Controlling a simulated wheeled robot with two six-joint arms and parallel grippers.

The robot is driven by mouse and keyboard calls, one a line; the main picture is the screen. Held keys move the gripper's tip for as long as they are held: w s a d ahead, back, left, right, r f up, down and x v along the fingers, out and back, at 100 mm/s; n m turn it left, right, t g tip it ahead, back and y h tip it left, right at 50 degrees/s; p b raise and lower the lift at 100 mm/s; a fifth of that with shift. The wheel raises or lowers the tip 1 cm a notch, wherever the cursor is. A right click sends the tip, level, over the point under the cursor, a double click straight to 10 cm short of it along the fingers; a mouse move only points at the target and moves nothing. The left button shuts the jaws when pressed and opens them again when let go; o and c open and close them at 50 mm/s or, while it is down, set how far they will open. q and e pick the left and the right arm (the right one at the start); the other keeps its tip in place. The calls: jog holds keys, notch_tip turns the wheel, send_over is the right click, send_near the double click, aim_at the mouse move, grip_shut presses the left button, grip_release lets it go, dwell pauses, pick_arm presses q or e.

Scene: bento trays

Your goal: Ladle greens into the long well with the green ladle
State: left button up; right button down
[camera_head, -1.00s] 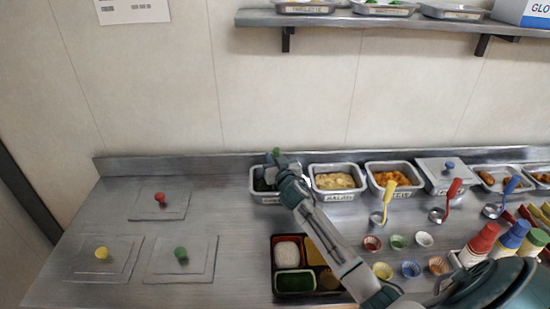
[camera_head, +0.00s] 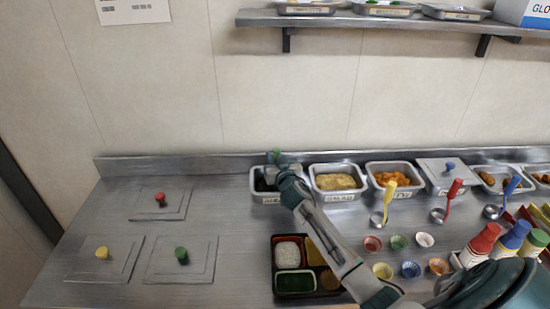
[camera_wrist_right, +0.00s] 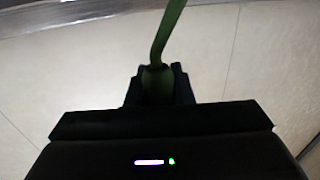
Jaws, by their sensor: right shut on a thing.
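My right gripper (camera_head: 277,163) is shut on the handle of the green ladle (camera_head: 275,155). The handle also shows between the jaws in the right wrist view (camera_wrist_right: 168,35). The gripper is over the leftmost pan (camera_head: 258,199) at the back of the counter, which has dark contents. The ladle's bowl is hidden, so I cannot tell whether it is in the pan. The bento tray (camera_head: 273,262) lies at the front, left of my right arm. Its front-left well (camera_head: 295,283) looks dark green inside, and a white block fills the well behind it. My left gripper is not in view.
More food pans (camera_head: 338,196) stand along the back, to the right. A yellow ladle (camera_head: 388,198), a red ladle (camera_head: 452,196) and a blue ladle (camera_head: 510,188) stand nearby. Small cups (camera_head: 397,242) and bottles (camera_head: 480,244) are at the right. Flat lids with knobs (camera_head: 180,257) lie at the left.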

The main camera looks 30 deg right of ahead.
notch_tip(320, 180, up, 10)
jog(key=p, duration=0.7)
jog(key=shift+p, duration=0.35)
jog(key=shift+f, duration=0.1)
